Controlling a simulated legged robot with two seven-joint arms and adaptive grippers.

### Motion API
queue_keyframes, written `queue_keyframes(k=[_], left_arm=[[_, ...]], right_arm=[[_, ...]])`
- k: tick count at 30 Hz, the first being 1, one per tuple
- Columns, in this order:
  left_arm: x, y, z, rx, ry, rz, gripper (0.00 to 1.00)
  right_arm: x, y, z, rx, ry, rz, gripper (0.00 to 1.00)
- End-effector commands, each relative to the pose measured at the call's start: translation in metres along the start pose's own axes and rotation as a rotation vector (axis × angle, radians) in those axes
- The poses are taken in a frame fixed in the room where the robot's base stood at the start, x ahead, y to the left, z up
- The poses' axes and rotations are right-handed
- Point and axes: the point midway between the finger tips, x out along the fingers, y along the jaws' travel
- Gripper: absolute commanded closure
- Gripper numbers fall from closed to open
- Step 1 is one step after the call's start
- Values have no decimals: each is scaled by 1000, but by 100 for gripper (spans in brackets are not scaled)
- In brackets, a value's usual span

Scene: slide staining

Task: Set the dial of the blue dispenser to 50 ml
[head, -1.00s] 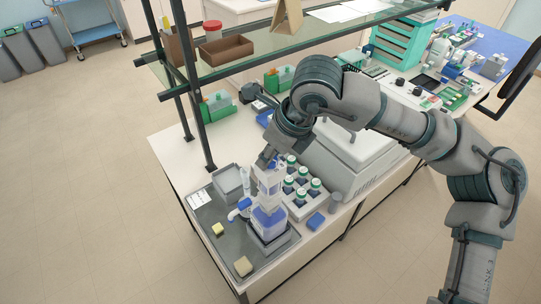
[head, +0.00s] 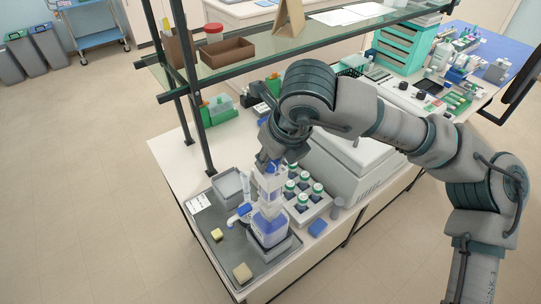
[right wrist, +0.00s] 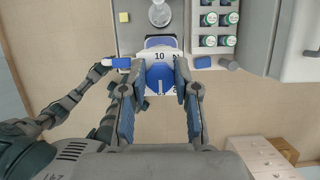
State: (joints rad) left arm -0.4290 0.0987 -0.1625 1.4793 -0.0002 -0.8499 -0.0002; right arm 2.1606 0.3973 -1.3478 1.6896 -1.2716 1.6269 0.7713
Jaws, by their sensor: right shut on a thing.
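The blue dispenser (head: 267,224) stands upright in a grey holder on the tray, with a clear upper part and a blue-tipped side nozzle (head: 240,213). In the right wrist view its blue dial (right wrist: 160,80) lies between my fingers, on a white face marked 10 (right wrist: 159,56). Another number by the right finger is partly hidden. My right gripper (head: 268,164) is at the top of the dispenser; in the wrist view its two fingers (right wrist: 160,70) are shut on the dial from both sides. The exact setting cannot be read.
A rack of green-capped bottles (head: 303,190) stands close right of the dispenser, with a blue block (head: 317,227) nearby. A glass shelf (head: 225,66) overhangs the back.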

Motion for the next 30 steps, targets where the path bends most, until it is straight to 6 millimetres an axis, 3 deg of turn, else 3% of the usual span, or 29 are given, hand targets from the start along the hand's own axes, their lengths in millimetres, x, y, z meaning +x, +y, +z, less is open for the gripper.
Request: queue_keyframes(k=[3, 4, 6, 18, 30], left_arm=[[0, 0, 0, 0, 0, -1, 60], [0, 0, 0, 0, 0, -1, 60], [0, -1, 0, 0, 0, -1, 60], [0, 2, 1, 0, 3, 2, 60], [0, 1, 0, 0, 3, 1, 60]], right_arm=[[1, 0, -1, -1, 3, 0, 100], [1, 0, -1, -1, 3, 0, 62], [1, 0, 0, -1, 2, 0, 45], [-7, 0, 0, 0, -1, 0, 44], [-88, 0, 1, 1, -1, 1, 44]])
